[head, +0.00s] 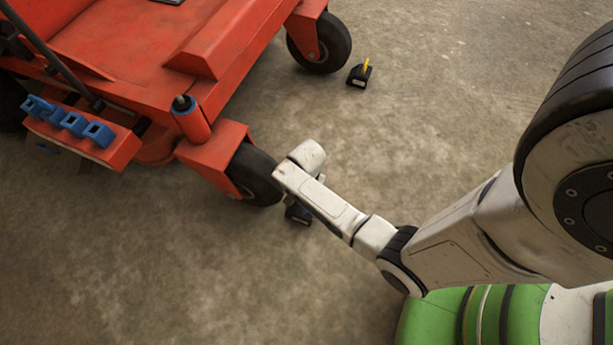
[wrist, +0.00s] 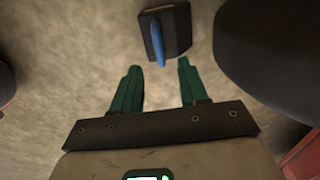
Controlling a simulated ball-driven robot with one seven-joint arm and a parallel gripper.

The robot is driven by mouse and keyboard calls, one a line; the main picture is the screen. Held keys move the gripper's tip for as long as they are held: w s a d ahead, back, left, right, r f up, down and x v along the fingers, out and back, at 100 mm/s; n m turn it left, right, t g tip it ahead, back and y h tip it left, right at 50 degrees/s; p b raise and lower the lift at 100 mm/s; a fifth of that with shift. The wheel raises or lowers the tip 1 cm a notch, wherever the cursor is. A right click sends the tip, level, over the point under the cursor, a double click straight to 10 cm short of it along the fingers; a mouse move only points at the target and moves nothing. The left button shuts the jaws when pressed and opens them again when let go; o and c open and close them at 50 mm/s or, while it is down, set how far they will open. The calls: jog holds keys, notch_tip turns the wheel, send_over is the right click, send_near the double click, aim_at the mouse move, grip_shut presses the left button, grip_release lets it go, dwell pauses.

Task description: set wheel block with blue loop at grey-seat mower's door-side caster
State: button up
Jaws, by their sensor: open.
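The black wheel block with a blue loop (wrist: 177,30) sits on the floor at the top of the wrist view, its loop (wrist: 158,47) rising towards me. In the head view the block (head: 298,214) is partly hidden by my arm. The near caster (head: 254,174) of the red mower (head: 135,75) is just left of it; a dark tyre (wrist: 275,45) fills the wrist view's right, with a narrow gap to the block. My gripper (wrist: 158,66) is open and empty, green fingers on either side of the loop's near end in the picture. The mower's seat is out of view.
A second black block with a yellow loop (head: 360,75) stands on the floor beside the mower's far caster (head: 321,43). A red holder with blue clips (head: 82,129) is at the mower's left. Concrete floor is clear right of the blocks and at lower left.

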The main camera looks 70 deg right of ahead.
jog(key=s+a+r+n, duration=0.2)
jog(key=a+r+n, duration=0.1)
jog(key=r+n, duration=0.2)
jog(key=s+a+r+n, duration=0.3)
jog(key=r+n, duration=0.3)
jog(key=r, duration=0.4)
jog(key=s+a+r+n+t+p, duration=0.1)
jog(key=s+a+r+n, duration=0.1)
jog(key=r+n, duration=0.4)
jog(key=shift+s+a+r, duration=0.2)
jog(key=shift+a+r, duration=0.45)
jog(key=shift+a, duration=0.15)
jog(key=shift+d, duration=0.1)
